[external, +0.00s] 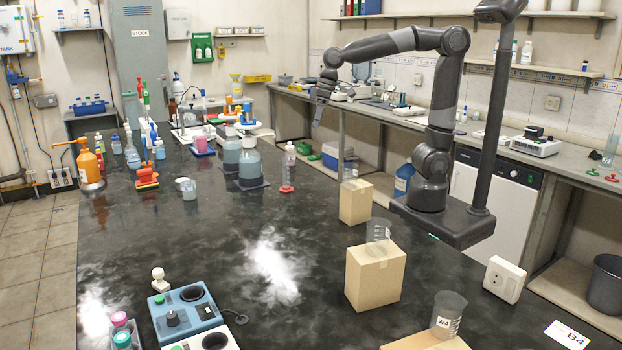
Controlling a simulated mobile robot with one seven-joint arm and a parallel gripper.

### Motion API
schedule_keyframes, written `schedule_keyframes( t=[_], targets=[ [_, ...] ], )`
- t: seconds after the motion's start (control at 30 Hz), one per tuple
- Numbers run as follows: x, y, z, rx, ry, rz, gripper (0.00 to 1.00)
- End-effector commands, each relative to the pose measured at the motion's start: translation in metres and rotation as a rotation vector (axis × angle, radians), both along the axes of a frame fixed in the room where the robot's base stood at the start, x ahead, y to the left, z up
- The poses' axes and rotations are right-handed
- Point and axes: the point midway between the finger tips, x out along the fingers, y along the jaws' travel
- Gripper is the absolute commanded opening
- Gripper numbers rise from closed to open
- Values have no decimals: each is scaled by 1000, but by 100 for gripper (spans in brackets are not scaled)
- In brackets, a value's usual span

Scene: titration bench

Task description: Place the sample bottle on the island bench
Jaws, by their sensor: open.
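The island bench (330,290) is the large black glossy-topped bench filling the middle of the external view. My gripper (318,113) hangs at the end of the raised arm, above the far right part of the bench. It is small in the picture; its jaws are open and I see no bottle held in it. Several bottles stand on the bench, and I cannot tell which is the sample bottle. Two large blue-grey bottles (250,164) stand near the middle, with a small clear bottle (290,154) to their right. A small jar (188,190) stands to their left.
Cardboard boxes (374,282) with beakers (379,238) stand along the bench's right side. A blue device (186,312) is at the front left, an orange spray bottle (90,166) at the far left. The bench middle is clear. A side counter (480,145) runs along the right wall.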

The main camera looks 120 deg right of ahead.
Motion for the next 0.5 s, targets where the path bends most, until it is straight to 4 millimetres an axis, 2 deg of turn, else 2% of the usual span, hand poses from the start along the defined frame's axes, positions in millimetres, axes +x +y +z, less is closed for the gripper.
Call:
schedule_keyframes(
  t=[0.03, 0.2, 0.4, 0.5],
  targets=[
    [-7, 27, 3, -14, -19, 59, 66],
    [-36, 101, 2, -61, -77, 241, 66],
    [-81, 169, -14, -119, -143, 445, 66],
    [-100, 190, -23, -143, -170, 521, 66]
  ],
)
